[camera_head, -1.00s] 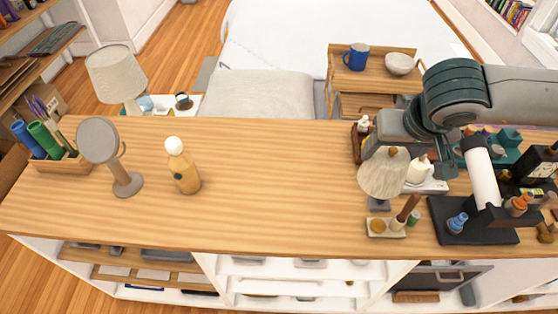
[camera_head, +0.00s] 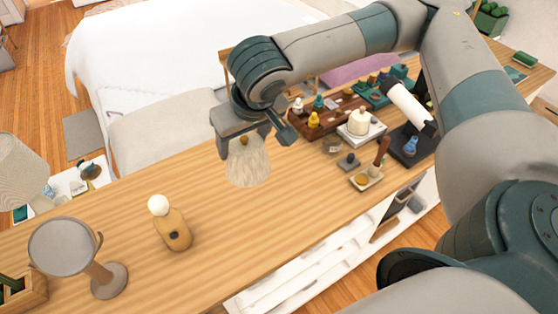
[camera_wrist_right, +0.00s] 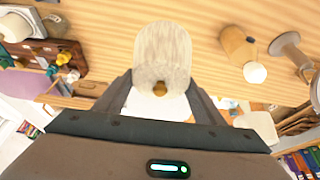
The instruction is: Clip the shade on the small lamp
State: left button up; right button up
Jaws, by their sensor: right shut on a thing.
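The lampshade (camera_head: 248,165) is a pale, ribbed cone with a small brown knob on top. My right gripper (camera_head: 247,141) is shut on its top and holds it above the wooden counter. In the right wrist view the shade (camera_wrist_right: 163,50) hangs between the fingers (camera_wrist_right: 160,88). The small lamp (camera_head: 173,232) has a tan wooden body with a dark spot and a bare white round bulb (camera_head: 158,205). It stands on the counter left of and nearer than the shade, apart from it. It also shows in the right wrist view (camera_wrist_right: 236,42). My left gripper is not in view.
A round disc on a stand (camera_head: 62,247) is left of the lamp. A small grey stand (camera_head: 348,162), a tray with a brush (camera_head: 367,179) and several bottles crowd the counter's right. The counter (camera_head: 215,215) between lamp and shade is clear.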

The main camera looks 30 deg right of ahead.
jog(key=shift+a, duration=0.35)
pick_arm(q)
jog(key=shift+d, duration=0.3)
